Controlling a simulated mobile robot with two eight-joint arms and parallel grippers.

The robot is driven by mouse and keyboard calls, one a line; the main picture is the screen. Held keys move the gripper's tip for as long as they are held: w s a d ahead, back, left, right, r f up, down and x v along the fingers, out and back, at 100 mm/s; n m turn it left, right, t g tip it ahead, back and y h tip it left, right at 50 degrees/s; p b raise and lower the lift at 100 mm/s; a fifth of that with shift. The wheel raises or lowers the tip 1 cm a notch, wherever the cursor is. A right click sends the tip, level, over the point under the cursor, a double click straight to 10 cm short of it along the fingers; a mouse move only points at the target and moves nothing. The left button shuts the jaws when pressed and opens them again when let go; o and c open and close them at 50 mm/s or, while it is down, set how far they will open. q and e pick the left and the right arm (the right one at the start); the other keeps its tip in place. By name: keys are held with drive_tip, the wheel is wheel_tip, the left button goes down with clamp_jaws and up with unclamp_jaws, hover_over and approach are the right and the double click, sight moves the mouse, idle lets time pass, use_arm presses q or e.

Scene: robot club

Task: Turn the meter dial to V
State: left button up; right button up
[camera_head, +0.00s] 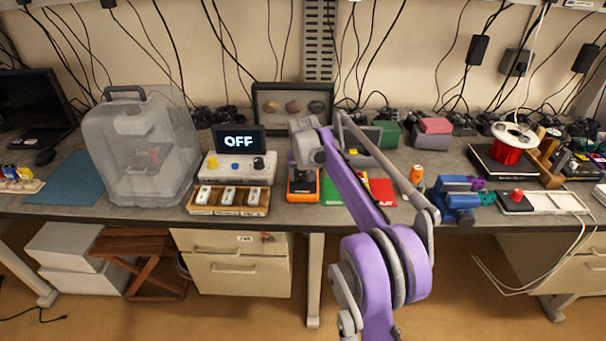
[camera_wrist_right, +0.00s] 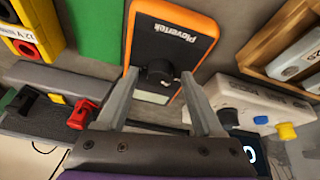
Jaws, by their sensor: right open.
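The orange and black meter (camera_wrist_right: 170,40) lies on the bench with "Plovertek" on its face, and its black dial (camera_wrist_right: 159,73) is near the middle of the right wrist view. In the head view the meter (camera_head: 302,188) is partly hidden by my right arm. A display (camera_head: 238,140) behind the bench devices reads OFF. My right gripper (camera_wrist_right: 160,85) is open, with one finger on each side of the dial. I cannot tell whether the fingers touch it, nor read the dial's marks. My left gripper is not in view.
A white box with yellow, blue and black knobs (camera_head: 240,168) and a wooden tray of white blocks (camera_head: 228,200) stand left of the meter. A green mat (camera_head: 331,192) and a red booklet (camera_head: 383,192) lie right of it. A blue vise (camera_head: 458,199) stands farther right.

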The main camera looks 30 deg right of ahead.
clamp_jaws()
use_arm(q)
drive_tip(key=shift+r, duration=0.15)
use_arm(e)
drive_tip(key=m+p, duration=0.1)
drive_tip(key=m, duration=0.1)
drive_tip(key=m+g+h, duration=0.1)
drive_tip(key=shift+w+a+r+m+p, duration=0.1)
drive_tip(key=shift+w+a+m+p, duration=0.05)
drive_tip(key=shift+m+p, duration=0.25)
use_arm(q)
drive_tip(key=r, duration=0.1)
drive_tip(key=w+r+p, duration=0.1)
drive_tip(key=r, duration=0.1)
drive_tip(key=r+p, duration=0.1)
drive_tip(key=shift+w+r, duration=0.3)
use_arm(e)
drive_tip(key=m, duration=0.2)
drive_tip(key=m+g+h, duration=0.1)
drive_tip(key=m, duration=0.1)
drive_tip(key=shift+w+m+g, duration=0.1)
drive_tip(key=shift+m+g, duration=0.2)
drive_tip(key=shift+m, duration=0.1)
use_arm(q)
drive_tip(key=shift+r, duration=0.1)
use_arm(e)
unclamp_jaws()
